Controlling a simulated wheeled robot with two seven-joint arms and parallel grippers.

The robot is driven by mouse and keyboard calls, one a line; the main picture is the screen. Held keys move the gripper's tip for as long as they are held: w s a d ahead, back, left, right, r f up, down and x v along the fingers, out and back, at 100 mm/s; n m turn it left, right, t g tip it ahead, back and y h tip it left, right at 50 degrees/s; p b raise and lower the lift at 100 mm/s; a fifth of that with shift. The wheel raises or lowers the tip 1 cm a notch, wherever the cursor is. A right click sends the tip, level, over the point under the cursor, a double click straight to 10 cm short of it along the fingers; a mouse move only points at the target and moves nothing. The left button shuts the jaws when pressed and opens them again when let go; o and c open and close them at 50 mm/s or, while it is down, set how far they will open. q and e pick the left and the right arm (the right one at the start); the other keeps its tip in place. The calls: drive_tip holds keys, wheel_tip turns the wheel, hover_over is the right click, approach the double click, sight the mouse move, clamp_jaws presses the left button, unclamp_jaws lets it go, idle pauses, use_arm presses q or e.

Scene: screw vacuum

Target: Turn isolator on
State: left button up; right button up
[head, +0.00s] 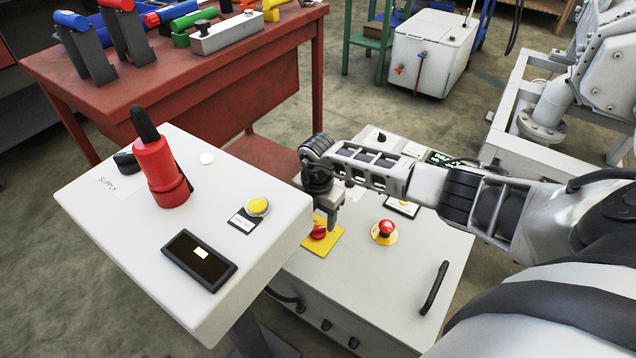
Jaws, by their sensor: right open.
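The isolator looks to be the red rotary knob (318,232) on a square yellow plate (322,245), on top of the light grey control cabinet (400,270). My right gripper (328,218) points down directly over the knob, with its fingers at the knob. The fingers partly hide the knob, so its exact angle and any contact cannot be told. The right gripper is open. My left gripper is not in view.
A red emergency stop button (386,229) on a yellow ring sits right of the knob. A black handle (434,287) is on the cabinet's right side. A tilted SUPPLY panel (110,210) with a red plug (160,172) stands close on the left. A red workbench (215,80) is behind.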

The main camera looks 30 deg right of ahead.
sight(318, 228)
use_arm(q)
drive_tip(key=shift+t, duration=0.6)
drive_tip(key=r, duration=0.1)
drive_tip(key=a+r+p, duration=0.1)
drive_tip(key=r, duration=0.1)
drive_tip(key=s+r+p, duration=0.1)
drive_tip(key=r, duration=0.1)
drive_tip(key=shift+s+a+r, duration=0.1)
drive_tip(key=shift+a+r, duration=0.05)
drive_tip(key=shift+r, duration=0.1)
use_arm(e)
wheel_tip(318, 228, up, 12)
drive_tip(key=shift+f, duration=0.2)
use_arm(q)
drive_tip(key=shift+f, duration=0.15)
